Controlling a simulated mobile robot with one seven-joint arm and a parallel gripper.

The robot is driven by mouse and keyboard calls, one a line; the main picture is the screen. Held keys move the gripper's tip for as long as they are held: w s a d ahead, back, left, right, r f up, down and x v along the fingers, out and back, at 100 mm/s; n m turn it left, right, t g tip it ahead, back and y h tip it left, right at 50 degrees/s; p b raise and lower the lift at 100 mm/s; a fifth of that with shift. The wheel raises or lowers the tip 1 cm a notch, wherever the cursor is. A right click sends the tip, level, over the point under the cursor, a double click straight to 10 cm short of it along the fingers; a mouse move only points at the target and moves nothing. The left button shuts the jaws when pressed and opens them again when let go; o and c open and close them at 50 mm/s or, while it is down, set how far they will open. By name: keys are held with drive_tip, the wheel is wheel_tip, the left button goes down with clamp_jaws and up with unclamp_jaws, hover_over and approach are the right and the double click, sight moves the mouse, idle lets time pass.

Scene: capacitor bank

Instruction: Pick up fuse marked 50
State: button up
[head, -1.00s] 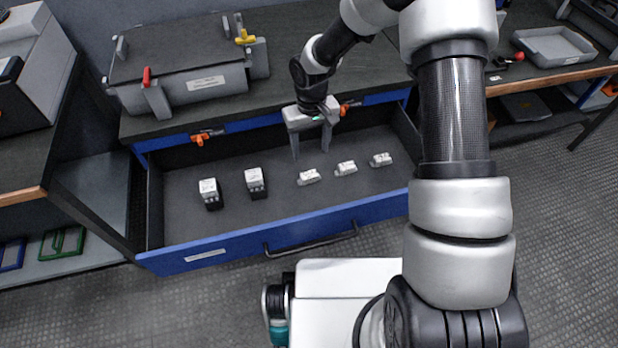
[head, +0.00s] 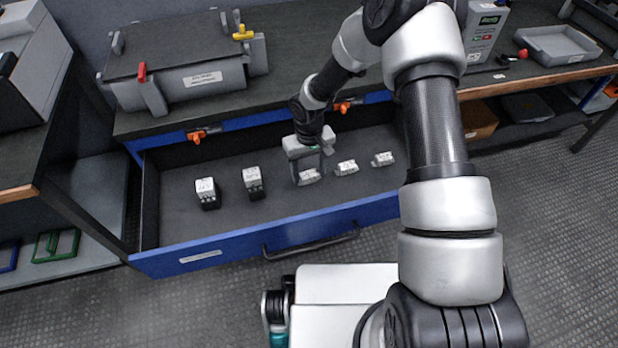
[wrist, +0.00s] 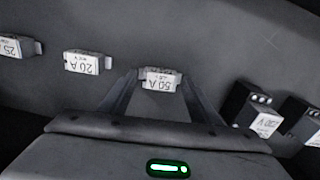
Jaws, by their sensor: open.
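The fuse marked 50 A (wrist: 160,82) is a small pale block with a white label, lying on the drawer floor. In the head view it is the leftmost fuse (head: 308,177) of a row of three. My gripper (head: 308,168) is low in the drawer at this fuse. In the wrist view my gripper (wrist: 160,76) is open, with one finger on each side of the fuse. I cannot tell whether the fingers touch it. A fuse marked 20 A (wrist: 86,63) and one marked 25 (wrist: 14,46) lie beside it.
Two black blocks with white tops, a nearer (head: 254,182) and a farther-left one (head: 207,192), stand left of the fuses. The open drawer has a blue front (head: 220,252) and side walls. A grey lidded box (head: 200,82) stands on the bench above.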

drive_tip(key=shift+r, duration=0.1)
drive_tip(key=c, duration=1.2)
